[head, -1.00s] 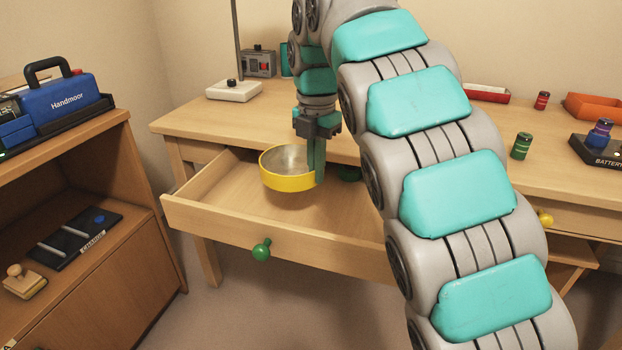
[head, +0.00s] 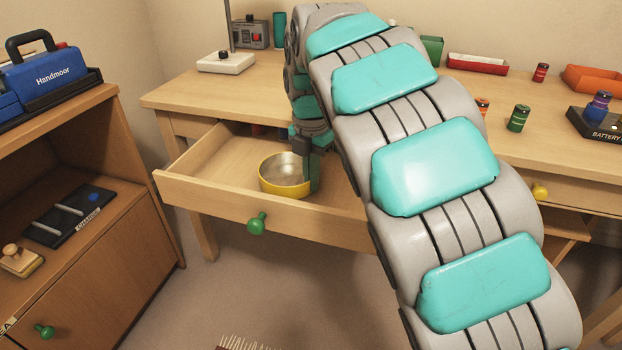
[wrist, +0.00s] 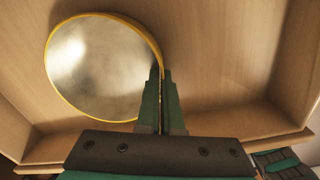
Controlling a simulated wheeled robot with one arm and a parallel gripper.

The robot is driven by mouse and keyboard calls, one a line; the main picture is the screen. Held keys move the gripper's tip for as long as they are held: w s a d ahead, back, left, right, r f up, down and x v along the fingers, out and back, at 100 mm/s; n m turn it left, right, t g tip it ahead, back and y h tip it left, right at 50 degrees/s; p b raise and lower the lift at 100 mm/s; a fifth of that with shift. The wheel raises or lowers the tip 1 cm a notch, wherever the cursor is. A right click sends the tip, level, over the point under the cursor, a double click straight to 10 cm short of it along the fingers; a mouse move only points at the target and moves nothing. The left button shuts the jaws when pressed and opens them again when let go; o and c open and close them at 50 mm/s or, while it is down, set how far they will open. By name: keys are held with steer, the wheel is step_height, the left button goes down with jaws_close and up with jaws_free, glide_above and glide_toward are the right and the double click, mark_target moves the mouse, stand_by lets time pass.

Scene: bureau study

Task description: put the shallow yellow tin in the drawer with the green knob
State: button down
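The shallow yellow tin (head: 285,178) is inside the open drawer with the green knob, low near its floor; I cannot tell for certain whether it touches the floor. It is upright and looks empty, with a silvery inside. In the wrist view the tin (wrist: 98,68) shows from above, its right rim at my fingers. My gripper (head: 312,178) points down and is shut on the tin's rim; it also shows in the wrist view (wrist: 162,80). The drawer (head: 200,196) is pulled out from the desk, its green knob (head: 257,223) on the front. My arm hides the drawer's right part.
The desk top (head: 185,98) above the drawer bears a white stand base (head: 226,62), a red tray (head: 477,64) and an orange tray (head: 592,78). A yellow knob (head: 540,191) is on the desk's right. A wooden cabinet (head: 125,235) stands at left.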

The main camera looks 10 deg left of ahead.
steer(key=shift+f, duration=0.25)
steer(key=shift+f, duration=0.2)
steer(key=c, duration=1.1)
jaws_free()
steer(key=shift+r, duration=0.1)
steer(key=shift+r+p, duration=0.95)
steer(key=shift+r, duration=5.2)
